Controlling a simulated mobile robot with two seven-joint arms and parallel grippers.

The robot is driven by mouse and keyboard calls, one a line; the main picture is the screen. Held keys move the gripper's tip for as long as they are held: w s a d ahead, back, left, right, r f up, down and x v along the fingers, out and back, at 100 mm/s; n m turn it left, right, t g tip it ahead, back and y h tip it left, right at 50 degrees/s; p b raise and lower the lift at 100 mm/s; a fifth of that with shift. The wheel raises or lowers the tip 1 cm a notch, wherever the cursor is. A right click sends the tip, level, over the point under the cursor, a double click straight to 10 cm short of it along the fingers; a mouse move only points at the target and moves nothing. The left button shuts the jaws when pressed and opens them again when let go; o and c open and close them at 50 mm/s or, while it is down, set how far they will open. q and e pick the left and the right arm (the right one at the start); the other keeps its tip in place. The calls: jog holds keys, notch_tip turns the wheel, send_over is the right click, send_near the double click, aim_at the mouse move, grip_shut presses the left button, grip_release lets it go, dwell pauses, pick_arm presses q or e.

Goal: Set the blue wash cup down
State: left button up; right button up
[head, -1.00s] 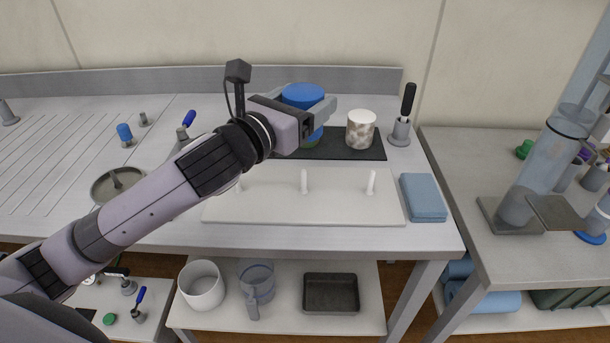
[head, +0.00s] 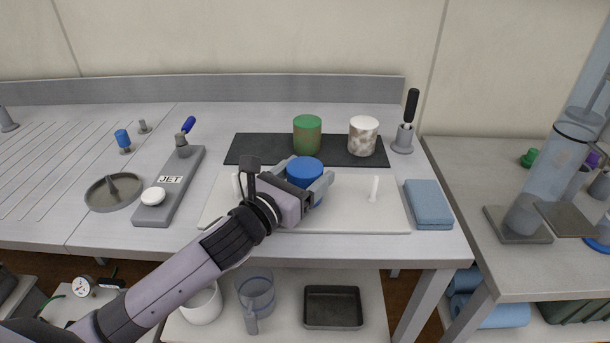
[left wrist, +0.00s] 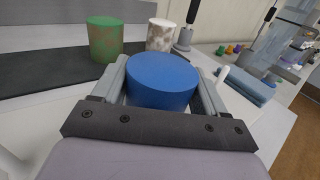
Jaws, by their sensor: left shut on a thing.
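The blue wash cup (head: 305,171) is between the fingers of my left gripper (head: 309,187), which is shut on it. It is over the middle of the white board with upright pegs (head: 335,216), where the middle peg is hidden. I cannot tell whether the cup touches the board or a peg. In the left wrist view the blue cup (left wrist: 162,80) fills the space between the fingers, its closed round face up. My right gripper is not in view.
A green cup (head: 307,135) and a mottled white cup (head: 363,136) stand on the dark mat (head: 262,149) behind. A black-handled tool in a holder (head: 403,138) and folded blue cloths (head: 428,204) are at right. A grey JET panel (head: 170,187) lies left.

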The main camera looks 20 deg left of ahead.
pick_arm(q)
jog(key=shift+f, duration=0.15)
jog(key=o, duration=1.4)
jog(key=shift+s+r, duration=0.15)
jog(key=shift+r, duration=0.05)
jog(key=v, duration=1)
jog(key=shift+s+b, duration=0.1)
jog(key=shift+b, duration=0.3)
jog(key=shift+v, duration=0.75)
